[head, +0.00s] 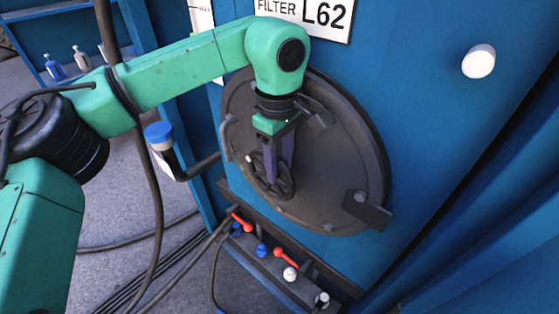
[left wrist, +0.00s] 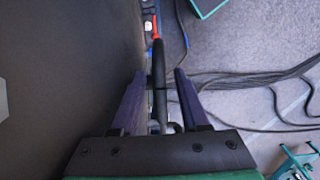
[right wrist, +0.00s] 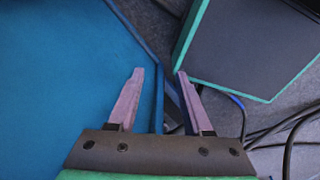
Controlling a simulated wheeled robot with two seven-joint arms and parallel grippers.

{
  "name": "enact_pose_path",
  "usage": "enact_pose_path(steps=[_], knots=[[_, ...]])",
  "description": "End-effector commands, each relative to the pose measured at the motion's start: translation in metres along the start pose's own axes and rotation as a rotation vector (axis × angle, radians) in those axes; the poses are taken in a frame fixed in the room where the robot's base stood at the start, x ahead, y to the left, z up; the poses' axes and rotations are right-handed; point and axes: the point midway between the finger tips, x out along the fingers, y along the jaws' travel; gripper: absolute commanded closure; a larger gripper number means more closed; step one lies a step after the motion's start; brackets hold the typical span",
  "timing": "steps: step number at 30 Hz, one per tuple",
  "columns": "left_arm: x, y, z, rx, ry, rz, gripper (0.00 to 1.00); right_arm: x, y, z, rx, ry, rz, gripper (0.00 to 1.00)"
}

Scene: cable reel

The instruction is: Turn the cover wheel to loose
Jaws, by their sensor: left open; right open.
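The cover wheel (head: 288,184) is a small dark spoked handwheel on the lower left of the large round brown cover (head: 345,150) in the blue panel. My left gripper (head: 274,178) reaches down over the wheel and hides part of it. In the left wrist view its two purple fingers (left wrist: 158,72) stand open, with the dark wheel rim (left wrist: 158,85) edge-on between them and a gap on both sides. I cannot tell how the wheel is turned. My right gripper (right wrist: 159,72) is open and empty near a blue panel; it is not in the head view.
A "FILTER L62" sign (head: 305,12) is above the cover. A white knob (head: 478,61) is at the upper right. A blue-capped pipe (head: 160,136) stands left of the cover. Red-handled valves (head: 285,257) sit below it. Black cables lie on the grey floor.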

Motion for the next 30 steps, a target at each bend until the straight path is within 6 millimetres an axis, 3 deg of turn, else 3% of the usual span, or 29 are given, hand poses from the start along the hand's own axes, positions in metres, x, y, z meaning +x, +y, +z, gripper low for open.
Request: enact_pose_path(steps=[1, 2, 5, 17, 30], knots=[[0.0, 0.0, 0.0, 0.0, 0.0, 0.0, 0.55, 0.0, 0.0, 0.0, 0.0, 0.0, 0.0, 0.5], [0.0, 0.0, 0.0, 0.0, 0.0, 0.0, 0.63, 0.0, 0.0, 0.0, 0.0, 0.0, 0.0, 0.5], [0.0, 0.0, 0.0, 0.001, 0.0, 0.0, 1.0, 0.0, 0.0, 0.0, 0.0, 0.0, 0.0, 0.5], [-0.003, 0.001, -0.002, -0.003, -0.039, 0.0, 1.0, -0.002, 0.0, 0.0, 0.0, 0.0, 0.0, 0.5], [-0.007, 0.001, -0.019, -0.012, -0.32, -0.007, 1.0, -0.01, 0.0, -0.001, 0.0, 0.0, 0.0, 0.5]])
